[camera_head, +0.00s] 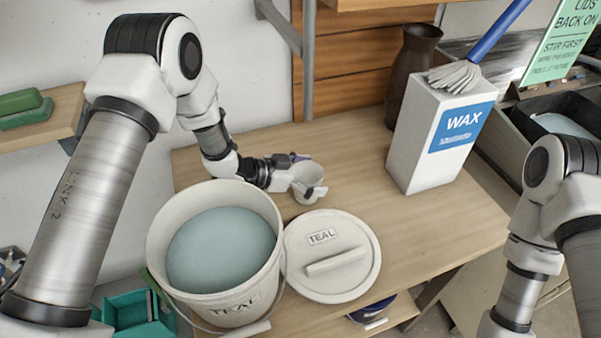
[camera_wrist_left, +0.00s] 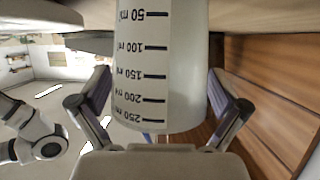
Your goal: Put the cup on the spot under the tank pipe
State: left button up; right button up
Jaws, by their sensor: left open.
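A white cup (camera_head: 308,176) stands on the wooden table (camera_head: 400,230) behind the bucket and its lid. My left gripper (camera_head: 306,172) is at the cup, open, with one finger on each side of it. In the left wrist view the cup (camera_wrist_left: 178,70) fills the middle and shows a black millilitre scale. The two fingers of the gripper (camera_wrist_left: 160,100) flank it there, with a gap visible on the right side. No tank pipe or marked spot can be made out. My right gripper is out of view.
A white bucket of teal glaze (camera_head: 222,248) and its round lid (camera_head: 332,255) stand in front of the cup. A WAX box (camera_head: 438,135) with a brush and a dark vase (camera_head: 412,70) stand at the back right. The table between cup and box is clear.

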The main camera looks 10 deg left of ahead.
pick_arm(q)
jog(key=b+v, duration=0.1)
jog(key=v, duration=1.1)
